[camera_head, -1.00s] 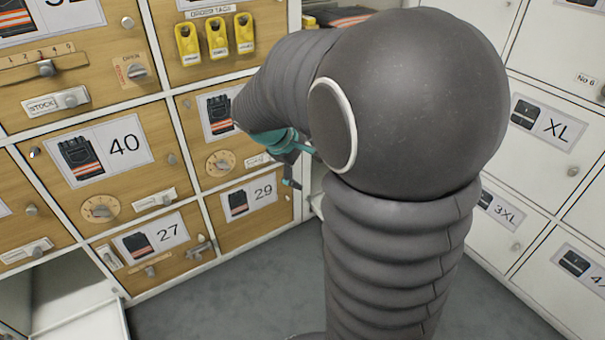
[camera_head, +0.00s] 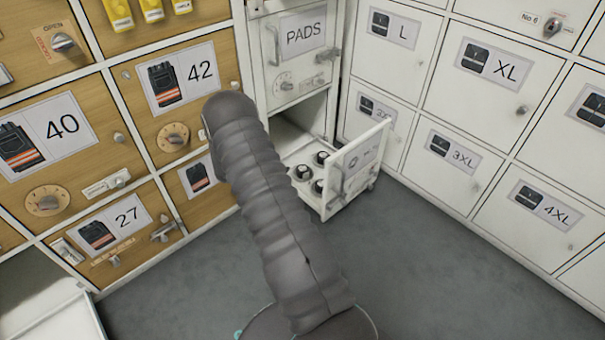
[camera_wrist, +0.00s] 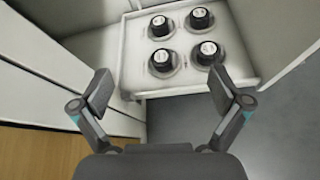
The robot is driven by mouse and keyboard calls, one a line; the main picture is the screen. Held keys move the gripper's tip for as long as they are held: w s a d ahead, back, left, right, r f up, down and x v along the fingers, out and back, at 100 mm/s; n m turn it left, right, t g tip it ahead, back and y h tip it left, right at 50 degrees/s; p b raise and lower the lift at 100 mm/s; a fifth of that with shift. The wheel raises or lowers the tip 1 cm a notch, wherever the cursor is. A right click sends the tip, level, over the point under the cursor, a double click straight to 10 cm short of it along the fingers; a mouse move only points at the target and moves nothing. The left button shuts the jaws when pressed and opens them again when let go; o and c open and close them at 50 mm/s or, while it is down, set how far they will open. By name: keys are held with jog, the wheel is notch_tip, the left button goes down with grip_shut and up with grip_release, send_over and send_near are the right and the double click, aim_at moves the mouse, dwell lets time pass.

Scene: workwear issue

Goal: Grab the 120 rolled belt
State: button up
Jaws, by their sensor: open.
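Several dark rolled belts with pale round tops stand upright in an open white drawer. In the wrist view they are the far left belt (camera_wrist: 160,25), the far right belt (camera_wrist: 199,18), the near left belt (camera_wrist: 161,62) and the near right belt (camera_wrist: 208,52). The marks on their tops are too small to read, so I cannot tell which is 120. The head view shows the drawer (camera_head: 362,158) and some belts (camera_head: 303,172). My gripper (camera_wrist: 161,90) is open and empty, its fingers apart, short of the belts in the picture. The head view does not show it clearly.
A white PADS door (camera_head: 302,37) is above the drawer. Wooden lockers, such as 42 (camera_head: 205,100), stand on the left, and white lockers, such as XL (camera_head: 505,95), on the right. Grey floor (camera_head: 430,270) is clear in front. A pale panel (camera_wrist: 40,85) stands left of my gripper.

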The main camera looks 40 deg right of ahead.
aim_at(300, 171)
notch_tip(300, 171, down, 11)
jog(key=d+n+t, duration=0.1)
jog(key=n, duration=0.2)
jog(key=x, duration=0.4)
jog(key=b+x, duration=0.1)
jog(key=x, duration=0.3)
jog(key=b+x, duration=0.1)
jog(key=x, duration=0.4)
jog(key=shift+w, duration=0.3)
jog(key=shift+w+d+f, duration=0.1)
jog(key=shift+w+d, duration=0.1)
jog(key=shift+d, duration=0.25)
jog(key=c, duration=1.3)
